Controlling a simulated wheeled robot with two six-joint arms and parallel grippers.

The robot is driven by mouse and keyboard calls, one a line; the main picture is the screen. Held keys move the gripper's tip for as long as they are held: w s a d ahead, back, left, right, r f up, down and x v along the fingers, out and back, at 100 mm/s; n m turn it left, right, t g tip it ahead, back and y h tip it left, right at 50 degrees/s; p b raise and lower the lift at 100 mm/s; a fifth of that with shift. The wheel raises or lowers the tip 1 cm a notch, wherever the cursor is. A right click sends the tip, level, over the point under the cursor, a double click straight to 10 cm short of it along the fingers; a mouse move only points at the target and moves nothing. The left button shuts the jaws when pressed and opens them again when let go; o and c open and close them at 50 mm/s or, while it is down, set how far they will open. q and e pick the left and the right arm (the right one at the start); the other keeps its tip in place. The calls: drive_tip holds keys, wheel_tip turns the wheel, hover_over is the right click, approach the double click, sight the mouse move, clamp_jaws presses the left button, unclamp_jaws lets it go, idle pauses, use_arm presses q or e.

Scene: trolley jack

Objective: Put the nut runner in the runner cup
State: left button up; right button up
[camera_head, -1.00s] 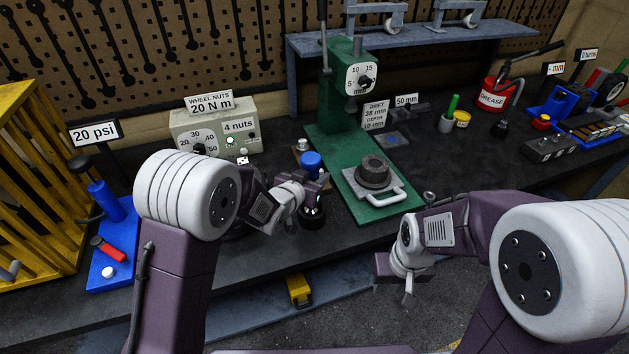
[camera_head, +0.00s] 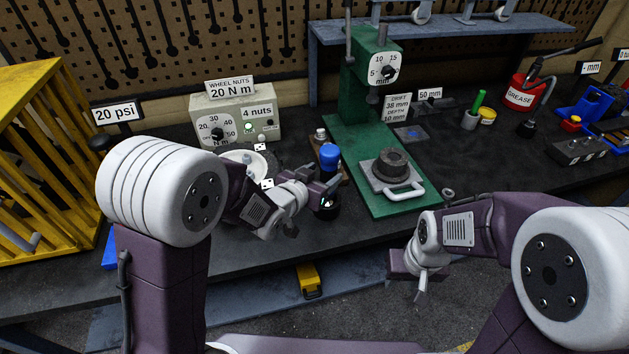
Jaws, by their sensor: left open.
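The nut runner (camera_head: 330,156) shows as an upright tool with a blue top at the bench's middle, left of the green press. Its lower part is partly hidden by my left gripper (camera_head: 321,192). My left gripper is open, its fingers at the runner's lower part. A dark round cup (camera_head: 326,211), which looks like the runner cup, stands just below the fingers in the picture. I cannot tell whether the runner's lower end is inside it. My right gripper (camera_head: 421,288) hangs in front of the bench edge, away from these things; its jaw opening is unclear.
The green press (camera_head: 345,130) with a dark round part (camera_head: 391,164) stands right of the runner. A torque box (camera_head: 238,118) and a white dish (camera_head: 243,160) are behind my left arm. A yellow cage (camera_head: 45,165) is at left. The bench front is mostly clear.

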use_arm(q)
drive_tip(key=b+v, duration=0.1)
drive_tip(key=v, duration=0.4)
drive_tip(key=shift+s+a+r, duration=0.15)
drive_tip(key=shift+s, duration=0.15)
drive_tip(key=s+a+f+n+g+y, duration=0.1)
drive_tip(key=s+a+f+g+y, duration=0.1)
drive_tip(key=a+f, duration=0.1)
drive_tip(key=s+a+f+n+g+y, duration=0.1)
drive_tip(key=s+a+f+g, duration=0.1)
drive_tip(key=s+a+f, duration=0.1)
drive_tip(key=s+a+f+n+g+y, duration=0.2)
drive_tip(key=s+a+f, duration=0.1)
drive_tip(key=a+f, duration=0.2)
drive_tip(key=shift+s+a+y, duration=0.1)
drive_tip(key=shift+a+y, duration=0.2)
drive_tip(key=shift+a, duration=0.3)
drive_tip(key=s+a+f+n+g, duration=0.1)
drive_tip(key=s+a+f+g, duration=0.1)
drive_tip(key=s+g, duration=0.3)
drive_tip(key=s, duration=0.4)
drive_tip(key=shift+s+f+n, duration=0.3)
drive_tip(key=shift+a, duration=0.15)
